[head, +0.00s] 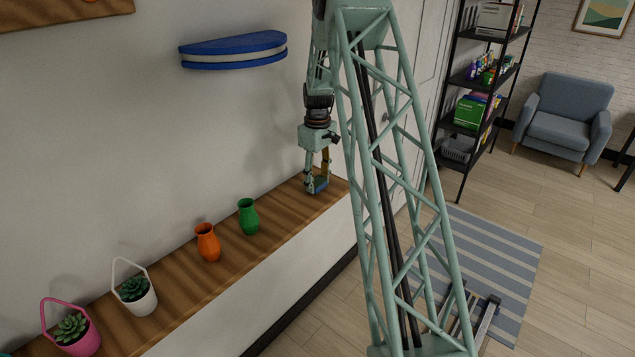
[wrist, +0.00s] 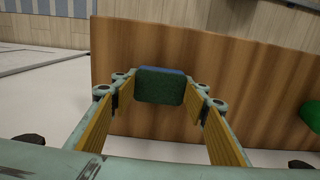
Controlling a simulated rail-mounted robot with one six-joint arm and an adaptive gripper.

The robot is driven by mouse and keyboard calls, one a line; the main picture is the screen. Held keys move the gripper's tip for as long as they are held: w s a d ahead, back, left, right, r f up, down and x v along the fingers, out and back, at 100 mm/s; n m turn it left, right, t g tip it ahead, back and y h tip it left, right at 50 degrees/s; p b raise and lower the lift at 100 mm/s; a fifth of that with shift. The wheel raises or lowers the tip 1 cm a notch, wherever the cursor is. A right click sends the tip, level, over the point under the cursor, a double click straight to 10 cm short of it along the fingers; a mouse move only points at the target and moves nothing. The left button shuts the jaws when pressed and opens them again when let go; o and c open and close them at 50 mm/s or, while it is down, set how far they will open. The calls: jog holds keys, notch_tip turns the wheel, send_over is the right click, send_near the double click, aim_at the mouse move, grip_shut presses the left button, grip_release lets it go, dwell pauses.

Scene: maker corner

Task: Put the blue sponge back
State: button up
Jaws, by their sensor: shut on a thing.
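The blue sponge (head: 320,186) is at the far right end of the wooden ledge (head: 285,222), low over its top. In the wrist view the sponge (wrist: 160,88) shows a dark green face with a blue edge along its top. My gripper (head: 317,180) points down and is shut on the sponge, with one fingertip on each side of it. I cannot tell whether the sponge touches the ledge.
A green vase (head: 249,217) and an orange vase (head: 208,243) stand on the ledge to the left. Beyond them are a white planter (head: 138,296) and a pink planter (head: 82,338). A blue-and-white wall shelf (head: 234,50) hangs above. The ledge between gripper and green vase is clear.

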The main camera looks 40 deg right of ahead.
aim_at(318, 181)
jog(key=shift+f, duration=0.2)
jog(key=o, duration=0.8)
jog(key=shift+o, duration=0.2)
jog(key=shift+r, duration=0.25)
notch_tip(318, 181, up, 12)
dwell(0.7)
